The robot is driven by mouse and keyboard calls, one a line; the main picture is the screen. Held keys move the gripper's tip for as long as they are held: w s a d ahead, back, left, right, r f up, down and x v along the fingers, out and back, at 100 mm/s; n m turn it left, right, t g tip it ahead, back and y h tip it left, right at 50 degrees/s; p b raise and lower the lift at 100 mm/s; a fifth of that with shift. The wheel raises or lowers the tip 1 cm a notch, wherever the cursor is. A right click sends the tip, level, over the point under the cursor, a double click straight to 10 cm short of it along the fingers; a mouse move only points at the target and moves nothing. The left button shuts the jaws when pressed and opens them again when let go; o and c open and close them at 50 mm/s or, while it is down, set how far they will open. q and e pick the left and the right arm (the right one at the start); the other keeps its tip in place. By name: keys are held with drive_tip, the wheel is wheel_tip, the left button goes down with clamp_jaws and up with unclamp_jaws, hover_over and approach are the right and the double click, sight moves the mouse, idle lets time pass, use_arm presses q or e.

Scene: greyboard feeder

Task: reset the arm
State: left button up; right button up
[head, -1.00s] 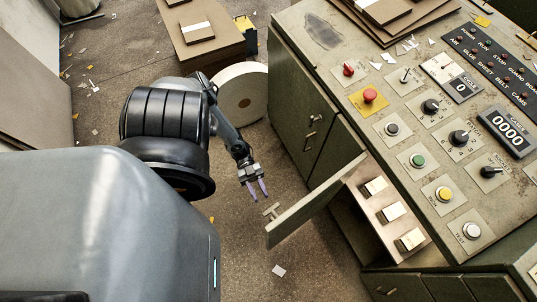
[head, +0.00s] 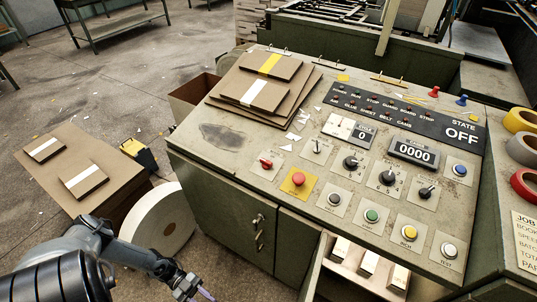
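One of my arms (head: 80,262) comes in from the bottom left. My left gripper (head: 201,293) is at the bottom edge, in front of the control cabinet (head: 232,222) and below the white roll (head: 140,232). Part of the gripper is cut off by the frame, and a purple fingertip shows. Whether its fingers are apart cannot be seen. It touches nothing that I can see. My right gripper is not in view.
The console has buttons, knobs and a state display (head: 461,135) reading OFF. Board stacks (head: 72,150) stand at left. The floor behind them (head: 110,90) is mostly clear.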

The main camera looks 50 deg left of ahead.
use_arm(q)
drive_tip(key=w+d+r+n+t+y, duration=0.1)
drive_tip(key=w+d+y, duration=0.1)
drive_tip(key=w+y, duration=0.55)
drive_tip(key=w+d+r+n+t+y, duration=0.1)
drive_tip(key=w+y, duration=0.4)
drive_tip(key=w, duration=0.6)
drive_tip(key=s+a+r+n+g+y, duration=0.15)
drive_tip(key=a+r+y, duration=0.3)
drive_tip(key=r, duration=0.55)
drive_tip(key=s+a+r+n+g+y, duration=0.15)
drive_tip(key=a+r+y, duration=0.3)
drive_tip(key=r, duration=0.55)
drive_tip(key=s+d+f+n+g+h, duration=0.1)
drive_tip(key=d+f+n+h, duration=0.15)
drive_tip(key=d, duration=0.55)
drive_tip(key=s+d+f+n+g+h, duration=0.15)
drive_tip(key=d+n, duration=0.25)
drive_tip(key=d, duration=0.4)
wheel_tip(320, 180, up, 50)
drive_tip(key=p, duration=5)
drive_tip(key=shift+w+t+h, duration=0.35)
drive_tip(key=shift+h, duration=0.1)
use_arm(e)
wheel_tip(320, 180, up, 50)
drive_tip(key=shift+a, duration=0.25)
